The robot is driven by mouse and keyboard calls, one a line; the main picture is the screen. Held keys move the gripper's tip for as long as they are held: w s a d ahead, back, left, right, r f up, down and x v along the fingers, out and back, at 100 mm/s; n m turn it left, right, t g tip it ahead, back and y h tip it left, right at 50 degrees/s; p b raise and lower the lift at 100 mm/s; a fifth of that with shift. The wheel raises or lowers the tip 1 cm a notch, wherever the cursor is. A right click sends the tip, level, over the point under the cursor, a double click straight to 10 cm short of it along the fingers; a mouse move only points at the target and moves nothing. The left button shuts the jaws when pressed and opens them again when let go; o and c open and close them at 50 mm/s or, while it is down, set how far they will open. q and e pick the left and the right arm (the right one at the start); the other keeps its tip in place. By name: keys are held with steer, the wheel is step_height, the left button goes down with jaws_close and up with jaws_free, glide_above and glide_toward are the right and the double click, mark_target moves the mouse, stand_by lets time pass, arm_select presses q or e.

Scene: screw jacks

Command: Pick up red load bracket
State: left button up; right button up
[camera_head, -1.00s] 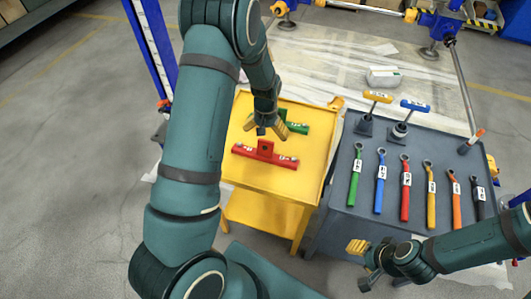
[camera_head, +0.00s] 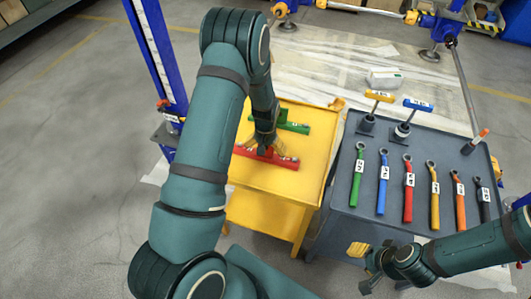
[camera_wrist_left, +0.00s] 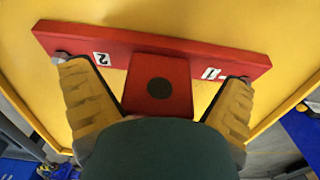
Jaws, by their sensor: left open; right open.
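The red load bracket (camera_head: 284,161) lies on top of the yellow cart (camera_head: 312,165). In the left wrist view the red load bracket (camera_wrist_left: 205,53) spans the upper picture, with white labels and a central block with a dark round hole. My left gripper (camera_head: 265,148) is right over the bracket and hides part of it. In the left wrist view my left gripper (camera_wrist_left: 157,100) is open, its yellow-padded fingers on either side of the central block. Whether they touch it, I cannot tell. My right gripper (camera_head: 364,266) is open and empty by the grey cart's front.
A green bracket (camera_head: 293,126) lies behind the red one on the yellow cart. The grey cart (camera_head: 340,195) to the right holds several coloured wrenches (camera_head: 408,190) and two T-handled tools (camera_head: 415,105). A blue post (camera_head: 155,60) stands at the left.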

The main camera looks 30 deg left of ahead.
arm_select(q)
steer(key=c, duration=1.3)
steer(key=shift+w, duration=0.15)
steer(key=shift+c, duration=0.2)
steer(key=shift+r, duration=0.1)
